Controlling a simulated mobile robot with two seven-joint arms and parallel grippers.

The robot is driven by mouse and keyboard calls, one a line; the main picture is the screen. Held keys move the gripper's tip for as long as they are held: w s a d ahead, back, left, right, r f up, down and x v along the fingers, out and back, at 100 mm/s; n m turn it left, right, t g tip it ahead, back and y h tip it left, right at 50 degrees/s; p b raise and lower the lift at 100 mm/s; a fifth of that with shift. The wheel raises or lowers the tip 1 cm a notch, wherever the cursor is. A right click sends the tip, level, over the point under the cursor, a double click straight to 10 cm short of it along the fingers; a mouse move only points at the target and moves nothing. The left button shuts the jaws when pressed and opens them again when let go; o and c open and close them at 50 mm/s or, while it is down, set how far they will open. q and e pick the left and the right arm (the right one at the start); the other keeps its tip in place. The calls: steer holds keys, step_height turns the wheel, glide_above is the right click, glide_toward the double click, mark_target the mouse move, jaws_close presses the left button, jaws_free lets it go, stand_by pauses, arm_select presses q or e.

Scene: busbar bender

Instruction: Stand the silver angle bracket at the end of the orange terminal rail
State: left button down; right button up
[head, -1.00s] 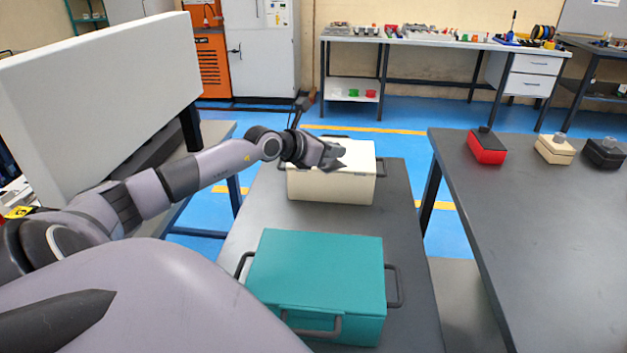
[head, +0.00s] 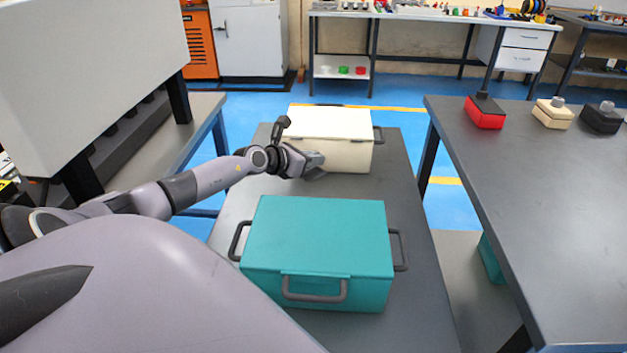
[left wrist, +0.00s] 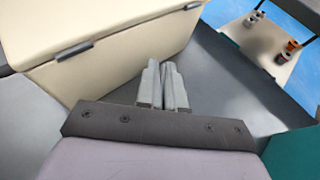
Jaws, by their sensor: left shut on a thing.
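My left gripper (head: 316,166) is in front of the cream box in the head view, low near the grey table top. In the left wrist view its two grey fingers (left wrist: 164,86) are close together, shut on a small grey piece. That piece is hard to tell from the fingers, and its shape is not clear. I cannot make out a silver angle bracket for certain in either view. I cannot see an orange terminal rail. My right gripper is not in view.
The cream box (head: 330,122) stands on the grey table (head: 408,200) behind a teal box (head: 318,235) with dark handles. A dark table (head: 560,190) on the right holds red (head: 485,112), cream (head: 552,114) and black (head: 600,118) boxes. A workbench (head: 430,14) stands behind.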

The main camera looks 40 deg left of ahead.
mark_target(313, 186)
arm_select(q)
steer(key=shift+f, duration=0.85)
step_height(313, 186, down, 4)
steer(key=shift+r+b, duration=0.2)
steer(key=shift+b, duration=1.05)
steer(key=shift+f, duration=0.2)
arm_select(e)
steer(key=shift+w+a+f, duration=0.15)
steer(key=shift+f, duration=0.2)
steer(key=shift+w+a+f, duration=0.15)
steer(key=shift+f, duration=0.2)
arm_select(q)
steer(key=shift+f, duration=0.1)
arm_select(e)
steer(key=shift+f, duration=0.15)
arm_select(q)
steer(key=c, duration=1.7)
jaws_free()
steer(key=shift+f, duration=0.1)
steer(key=o, duration=0.4)
steer(key=shift+o, duration=0.2)
